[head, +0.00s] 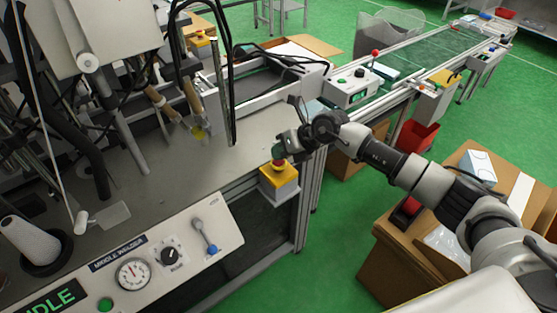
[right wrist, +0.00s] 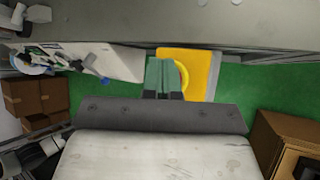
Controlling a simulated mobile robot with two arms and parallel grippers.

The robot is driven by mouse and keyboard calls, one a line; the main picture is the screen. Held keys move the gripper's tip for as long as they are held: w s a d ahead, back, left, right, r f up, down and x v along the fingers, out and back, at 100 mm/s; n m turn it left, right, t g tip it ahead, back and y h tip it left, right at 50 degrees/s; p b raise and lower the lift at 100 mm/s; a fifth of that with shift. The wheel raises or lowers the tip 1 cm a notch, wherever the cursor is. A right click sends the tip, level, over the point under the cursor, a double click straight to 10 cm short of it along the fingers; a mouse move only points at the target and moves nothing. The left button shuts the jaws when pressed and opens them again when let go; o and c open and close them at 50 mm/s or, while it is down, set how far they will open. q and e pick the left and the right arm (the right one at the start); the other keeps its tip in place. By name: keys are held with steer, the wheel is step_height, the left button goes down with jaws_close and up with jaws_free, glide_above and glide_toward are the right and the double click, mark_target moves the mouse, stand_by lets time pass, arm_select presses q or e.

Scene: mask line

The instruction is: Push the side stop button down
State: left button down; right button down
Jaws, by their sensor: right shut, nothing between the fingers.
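The side stop button (head: 279,167) is a red knob on a yellow box (head: 280,184) at the right front edge of the machine table. My right gripper (head: 279,152) is shut and empty, its fingertips at the top of the button in the head view. I cannot tell if they touch it. In the right wrist view the shut fingers (right wrist: 161,79) overlap the left part of the yellow box (right wrist: 205,64). A yellow ring (right wrist: 184,76) shows beside them, and the red knob is hidden. My left gripper is not in view.
The machine's front panel (head: 190,235) with gauge and lever lies left of the box. A control box with a red-topped lever (head: 350,88) and a conveyor (head: 440,50) stand behind. Cardboard boxes (head: 400,265) sit at the right. Green floor is open between.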

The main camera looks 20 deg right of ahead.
stand_by(0.3)
steer(key=shift+r+p, duration=0.65)
steer(key=shift+p, duration=0.05)
steer(key=shift+r, duration=0.15)
step_height(320, 180, up, 5)
steer(key=p, duration=0.4)
steer(key=shift+a, duration=0.1)
